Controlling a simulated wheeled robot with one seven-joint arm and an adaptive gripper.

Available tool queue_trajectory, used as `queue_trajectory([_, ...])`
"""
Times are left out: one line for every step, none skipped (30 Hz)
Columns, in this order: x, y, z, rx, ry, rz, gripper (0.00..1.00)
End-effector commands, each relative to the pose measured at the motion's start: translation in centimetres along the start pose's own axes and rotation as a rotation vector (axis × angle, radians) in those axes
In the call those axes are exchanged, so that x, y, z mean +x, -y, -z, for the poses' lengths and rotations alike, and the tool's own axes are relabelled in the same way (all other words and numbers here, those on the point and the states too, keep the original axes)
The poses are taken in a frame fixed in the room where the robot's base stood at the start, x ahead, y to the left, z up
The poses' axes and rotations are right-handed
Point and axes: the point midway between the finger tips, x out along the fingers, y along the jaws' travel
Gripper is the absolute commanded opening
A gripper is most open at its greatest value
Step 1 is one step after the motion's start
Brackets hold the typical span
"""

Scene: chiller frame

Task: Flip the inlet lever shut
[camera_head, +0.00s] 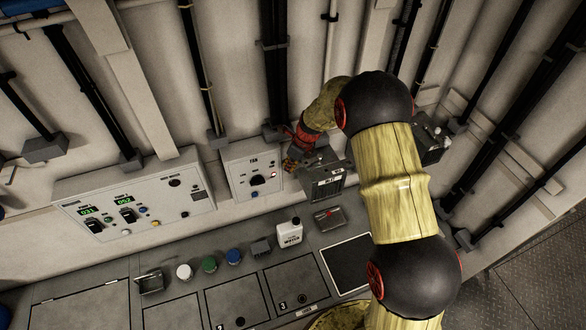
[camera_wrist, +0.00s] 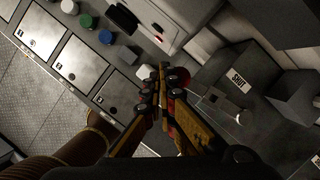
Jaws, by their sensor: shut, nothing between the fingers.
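A dark grey box (camera_head: 325,186) with a pale label stands on the wall side of the counter, right of the FAN panel; I take it for the inlet unit. In the wrist view a dark housing (camera_wrist: 258,98) bears a "SHUT" label (camera_wrist: 238,80). A reddish rounded part (camera_wrist: 180,74), perhaps the lever's end, shows just right of my fingertips; whether they touch it I cannot tell. My gripper (camera_head: 292,163) is at the box's left side. In the wrist view my gripper (camera_wrist: 158,78) has its fingers together, empty. The lever's shaft is mostly hidden.
The FAN panel (camera_head: 251,170) is close left of my gripper, and a wider control panel (camera_head: 135,205) lies farther left. Another box (camera_head: 432,151) is behind my arm at right.

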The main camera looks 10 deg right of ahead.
Motion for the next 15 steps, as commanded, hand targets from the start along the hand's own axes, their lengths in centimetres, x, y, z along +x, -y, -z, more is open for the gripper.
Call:
queue_trajectory([0.05, 0.08, -0.17, 0.000, 0.000, 0.000, 0.00])
queue_trajectory([0.08, 0.11, -0.22, 0.000, 0.000, 0.000, 0.00])
queue_trajectory([0.12, 0.14, -0.29, 0.000, -0.001, -0.001, 0.00])
queue_trajectory([0.14, 0.16, -0.33, 0.000, -0.001, -0.001, 0.00])
queue_trajectory([0.16, 0.18, -0.37, 0.000, -0.001, -0.001, 0.00])
queue_trajectory([0.17, 0.20, -0.41, 0.000, -0.001, -0.001, 0.00])
queue_trajectory([0.18, 0.21, -0.43, 0.000, -0.001, -0.001, 0.00])
queue_trajectory([0.18, 0.22, -0.45, 0.000, -0.001, -0.001, 0.00])
queue_trajectory([0.19, 0.23, -0.47, 0.000, -0.001, -0.001, 0.00])
queue_trajectory([0.19, 0.24, -0.48, 0.000, -0.001, -0.001, 0.00])
queue_trajectory([0.20, 0.25, -0.49, 0.000, -0.001, -0.001, 0.00])
queue_trajectory([0.20, 0.25, -0.50, 0.000, -0.001, -0.001, 0.00])
queue_trajectory([0.20, 0.25, -0.50, 0.000, -0.001, -0.001, 0.00])
queue_trajectory([0.20, 0.25, -0.51, 0.000, -0.001, -0.001, 0.00])
queue_trajectory([0.20, 0.25, -0.51, 0.000, -0.001, -0.001, 0.00])
